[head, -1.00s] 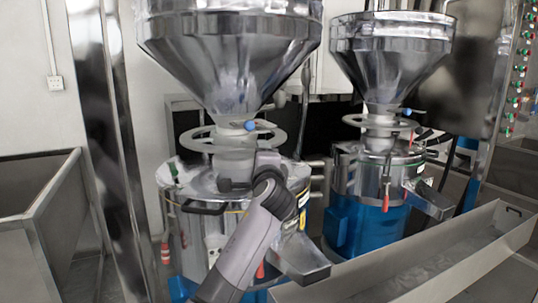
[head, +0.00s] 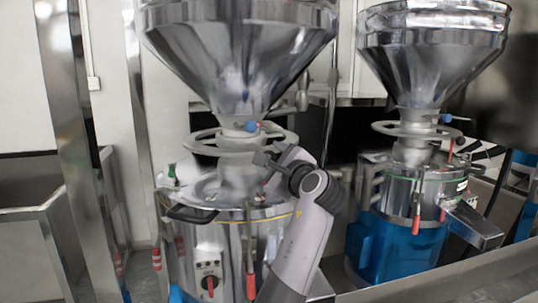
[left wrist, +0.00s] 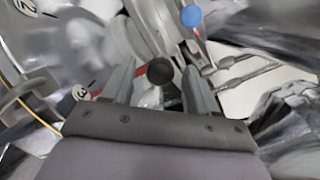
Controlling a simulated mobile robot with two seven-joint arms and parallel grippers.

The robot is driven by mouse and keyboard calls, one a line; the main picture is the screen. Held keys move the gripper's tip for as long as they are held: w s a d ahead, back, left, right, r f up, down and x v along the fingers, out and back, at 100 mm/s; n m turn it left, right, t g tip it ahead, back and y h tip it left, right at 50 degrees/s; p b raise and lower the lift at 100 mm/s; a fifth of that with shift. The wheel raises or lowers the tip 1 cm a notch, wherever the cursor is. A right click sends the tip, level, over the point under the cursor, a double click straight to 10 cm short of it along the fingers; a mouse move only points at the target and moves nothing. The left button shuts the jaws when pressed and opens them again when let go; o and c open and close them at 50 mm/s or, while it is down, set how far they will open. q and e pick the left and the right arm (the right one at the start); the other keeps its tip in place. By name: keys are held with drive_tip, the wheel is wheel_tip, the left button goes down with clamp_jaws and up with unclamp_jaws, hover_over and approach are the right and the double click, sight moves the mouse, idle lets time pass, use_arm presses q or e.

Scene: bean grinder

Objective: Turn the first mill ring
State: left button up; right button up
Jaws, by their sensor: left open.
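The nearer mill on the left carries a grey ring (head: 205,142) around its neck, under a steel hopper (head: 235,55). A lever with a blue ball (head: 250,127) sits just above the ring; the ball also shows in the left wrist view (left wrist: 191,16). My left gripper (head: 266,160) is just below the ring's front right side, beside the neck. In the left wrist view its two fingers (left wrist: 159,78) are apart, with a dark round knob (left wrist: 160,71) seen between them. Whether they touch it I cannot tell. My right gripper is out of view.
A second mill with a blue base (head: 395,245) and its own ring (head: 385,128) stands to the right. A black handle (head: 190,215) juts from the first mill's lid. A steel trough (head: 450,275) runs along the lower right. A steel bin (head: 35,235) stands at left.

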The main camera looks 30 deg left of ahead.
use_arm(q)
drive_tip(key=shift+x, duration=2.25)
drive_tip(key=shift+d, duration=0.1)
